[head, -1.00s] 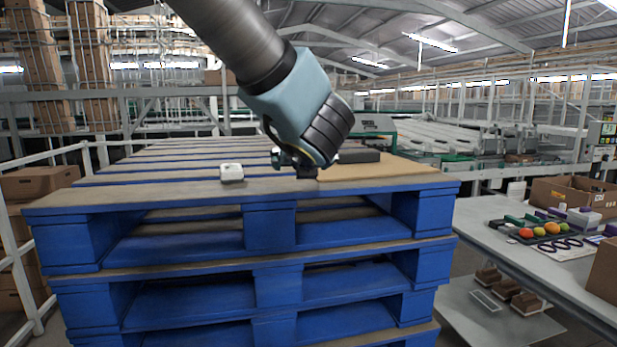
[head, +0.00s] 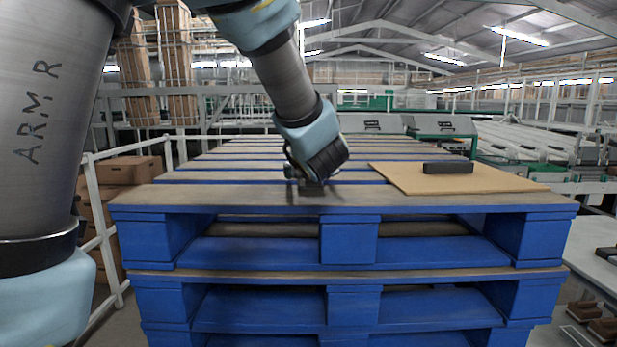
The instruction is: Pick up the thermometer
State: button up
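My gripper (head: 313,186) points down at the front edge of the top blue pallet (head: 245,197), left of the cardboard sheet. Its fingertips are dark, small and partly hidden by the wrist, so I cannot tell if they are open or shut. The small white device, possibly the thermometer, that stood on this pallet a second ago does not show now. Its place is at or behind my gripper, which hides it. I cannot tell whether the fingers touch it.
A brown cardboard sheet (head: 400,180) lies on the pallet to the right, with a dark block (head: 448,168) on it. White railings (head: 97,205) and cardboard boxes (head: 128,170) stand at the left. A grey table (head: 590,250) stands at the right.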

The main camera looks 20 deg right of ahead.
jog(key=shift+w+d+f, duration=0.1)
jog(key=shift+w+f, duration=0.05)
jog(key=shift+w, duration=0.1)
jog(key=shift+c, duration=0.2)
jog(key=c, duration=1.5)
